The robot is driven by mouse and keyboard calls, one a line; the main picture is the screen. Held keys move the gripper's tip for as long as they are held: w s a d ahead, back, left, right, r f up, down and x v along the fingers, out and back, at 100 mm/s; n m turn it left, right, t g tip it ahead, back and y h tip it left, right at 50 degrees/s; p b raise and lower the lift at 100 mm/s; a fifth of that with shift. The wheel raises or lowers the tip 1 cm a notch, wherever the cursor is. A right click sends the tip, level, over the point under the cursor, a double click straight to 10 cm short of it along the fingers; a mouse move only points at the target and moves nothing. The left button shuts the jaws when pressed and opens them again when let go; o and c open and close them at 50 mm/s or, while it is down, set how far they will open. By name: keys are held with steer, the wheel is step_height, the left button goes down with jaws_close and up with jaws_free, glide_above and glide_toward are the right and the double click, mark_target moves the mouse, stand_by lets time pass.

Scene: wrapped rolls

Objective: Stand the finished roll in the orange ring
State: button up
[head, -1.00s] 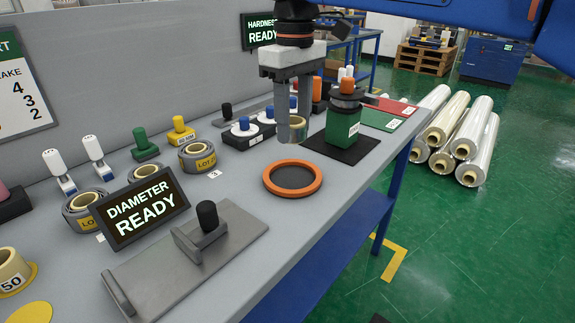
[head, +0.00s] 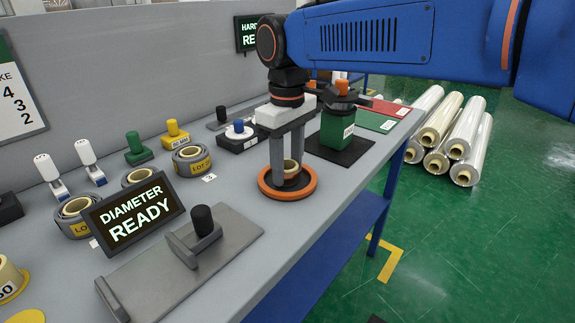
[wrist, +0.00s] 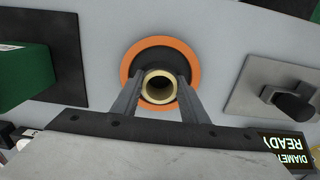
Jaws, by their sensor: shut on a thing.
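The orange ring (head: 306,189) lies flat on the grey bench, with a dark inside. My gripper (head: 289,180) points straight down over it, its two grey fingers reaching inside the ring. The fingers are shut on a small roll (head: 291,166) with a tan core, which looks upright within the ring's outline. In the wrist view the roll (wrist: 159,76) shows end-on between the fingertips (wrist: 158,88), a little toward the near side of the ring (wrist: 194,57). Whether the roll's base touches the bench is hidden.
A diameter gauge (head: 205,233) with a black knob stands front left, behind it a "DIAMETER READY" sign (head: 135,213). A green block (head: 337,127) on a black mat stands right of the ring. Lot rolls (head: 192,161) line the back. The bench's right edge is close.

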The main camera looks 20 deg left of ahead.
steer(key=o, duration=1.1)
step_height(320, 180, up, 12)
steer(key=shift+r, duration=0.1)
steer(key=shift+d, duration=0.1)
